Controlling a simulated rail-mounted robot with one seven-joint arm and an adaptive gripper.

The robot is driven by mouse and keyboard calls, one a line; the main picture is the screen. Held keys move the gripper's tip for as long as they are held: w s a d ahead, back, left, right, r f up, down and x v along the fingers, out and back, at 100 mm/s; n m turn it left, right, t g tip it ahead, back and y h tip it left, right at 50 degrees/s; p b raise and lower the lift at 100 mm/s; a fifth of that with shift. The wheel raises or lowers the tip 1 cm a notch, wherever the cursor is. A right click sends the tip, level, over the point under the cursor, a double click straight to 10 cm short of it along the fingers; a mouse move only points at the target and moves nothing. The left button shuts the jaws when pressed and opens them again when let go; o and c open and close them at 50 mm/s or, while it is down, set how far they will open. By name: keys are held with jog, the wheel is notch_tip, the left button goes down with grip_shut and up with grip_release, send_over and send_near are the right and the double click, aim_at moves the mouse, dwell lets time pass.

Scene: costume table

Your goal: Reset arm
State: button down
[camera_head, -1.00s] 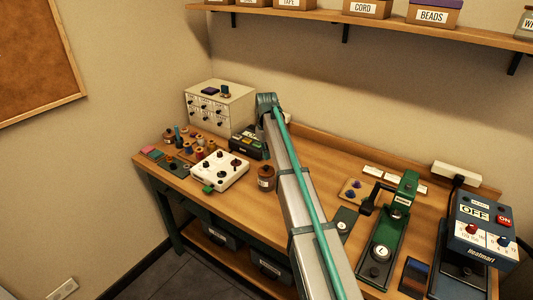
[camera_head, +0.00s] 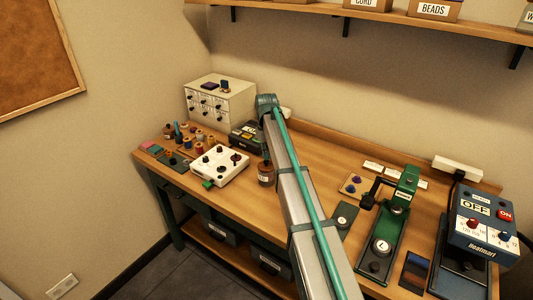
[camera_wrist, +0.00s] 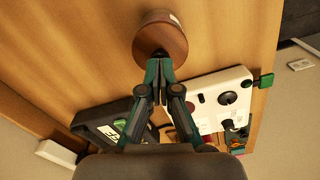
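My gripper (camera_wrist: 159,66) shows in the wrist view with its two dark green fingers brought together at the tips. In the head view the jar (camera_head: 265,175) stands on the wooden table (camera_head: 330,170), partly behind my arm.
A white box with dark knobs (camera_head: 219,166) and a drawer cabinet (camera_head: 220,104) are left of my arm. A green press (camera_head: 384,238) and a blue control box (camera_head: 483,222) stand at the right. A shelf (camera_head: 400,25) runs above along the wall.

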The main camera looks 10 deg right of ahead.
jog(key=shift+f, duration=0.65)
jog(key=shift+f, duration=0.1)
jog(key=shift+r+p, duration=1.55)
jog(key=shift+r, duration=2)
